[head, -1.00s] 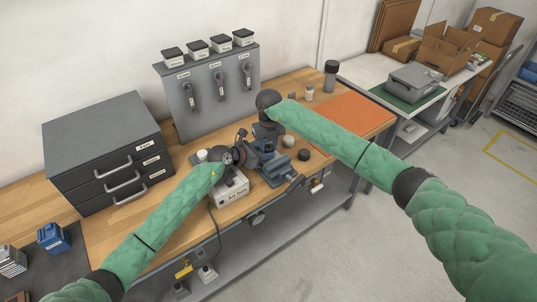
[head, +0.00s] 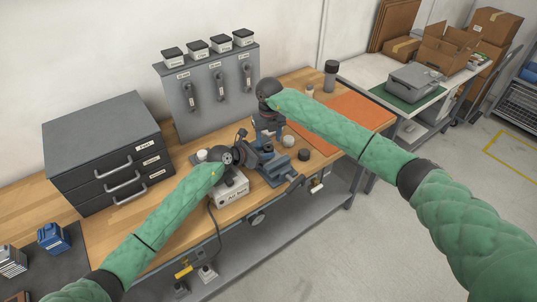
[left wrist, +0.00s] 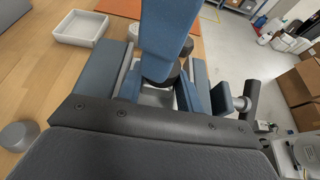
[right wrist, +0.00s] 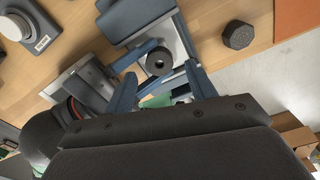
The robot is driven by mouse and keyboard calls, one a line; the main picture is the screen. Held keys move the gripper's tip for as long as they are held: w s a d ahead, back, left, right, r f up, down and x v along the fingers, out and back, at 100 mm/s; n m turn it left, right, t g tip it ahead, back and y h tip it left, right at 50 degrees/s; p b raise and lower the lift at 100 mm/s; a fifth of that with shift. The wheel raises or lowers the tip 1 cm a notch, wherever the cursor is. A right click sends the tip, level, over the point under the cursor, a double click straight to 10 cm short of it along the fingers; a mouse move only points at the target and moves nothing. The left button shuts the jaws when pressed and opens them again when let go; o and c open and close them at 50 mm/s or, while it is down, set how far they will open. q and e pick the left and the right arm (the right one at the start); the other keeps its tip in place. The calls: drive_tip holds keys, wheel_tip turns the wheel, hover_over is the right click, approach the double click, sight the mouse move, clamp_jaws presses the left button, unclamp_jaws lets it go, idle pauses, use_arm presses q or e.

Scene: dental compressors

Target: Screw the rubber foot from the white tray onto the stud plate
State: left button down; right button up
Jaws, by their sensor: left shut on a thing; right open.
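The rubber foot (right wrist: 158,62) is a black round piece with a central hole. It sits on the pale metal stud plate (right wrist: 184,45), between and beyond the spread fingers of my right gripper (right wrist: 162,88), which is open. In the left wrist view the foot (left wrist: 174,76) shows dark below the blue right gripper. My left gripper (left wrist: 157,92) is low by the vise, shut on what appears to be the stud plate; the contact is partly hidden. The white tray (left wrist: 78,28) stands at upper left in the left wrist view. How far the foot is threaded cannot be seen.
The blue vise (head: 278,172) is at the bench's front edge. A black knob-like piece (right wrist: 239,35) lies near the orange mat (head: 350,112). A grey cylinder (left wrist: 18,135) stands behind. A drawer cabinet (head: 105,150) and a tool panel (head: 215,85) bound the left and back.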

drive_tip(key=shift+r, duration=0.25)
drive_tip(key=o, duration=0.5)
drive_tip(key=shift+o, duration=0.2)
drive_tip(key=shift+r, duration=0.1)
wheel_tip(320, 180, up, 12)
idle(0.3)
use_arm(q)
drive_tip(key=c, duration=0.9)
unclamp_jaws()
drive_tip(key=shift+o, duration=0.2)
